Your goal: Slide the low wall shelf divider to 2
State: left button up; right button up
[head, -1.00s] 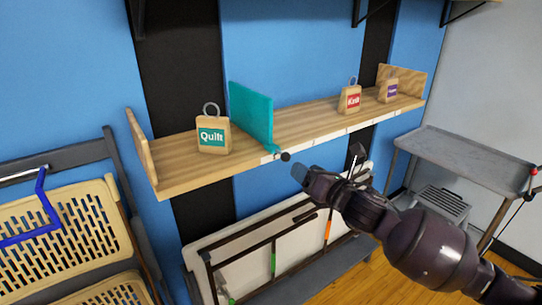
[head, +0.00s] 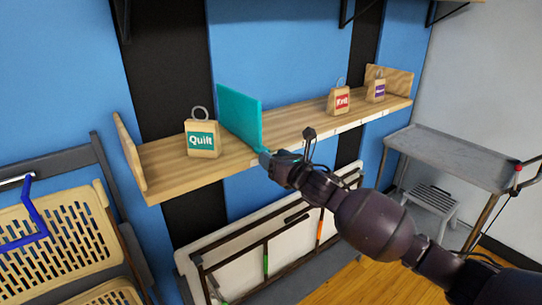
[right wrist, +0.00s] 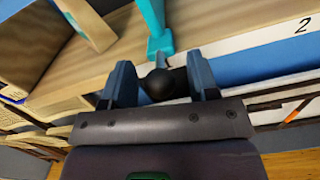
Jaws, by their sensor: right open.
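The low wall shelf (head: 175,178) is a light wooden board with a white strip along its front edge. Its teal divider (head: 240,115) stands upright across the board, just right of the Quilt block; it also shows in the right wrist view (right wrist: 155,22). A black round knob (right wrist: 163,84) is at the divider's front foot. My right gripper (head: 264,158) is open at the shelf's front edge, its blue fingers (right wrist: 160,80) on either side of the knob. I cannot tell if they touch it. A mark "2" (right wrist: 303,25) shows on the strip, right of the divider.
On the shelf stand a Quilt block (head: 202,139), a red-labelled block (head: 339,102) and a purple-labelled block (head: 376,91). The board between the divider and the red-labelled block is clear. A grey metal table (head: 450,160) stands at right.

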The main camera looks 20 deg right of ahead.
jog(key=shift+x, duration=0.8)
grip_shut()
jog(key=shift+w+d, duration=0.1)
jog(key=shift+d, duration=0.15)
jog(key=w+d+b, duration=0.1)
jog(key=w+d, duration=0.4)
jog(key=d, duration=0.8)
jog(key=shift+d, duration=0.2)
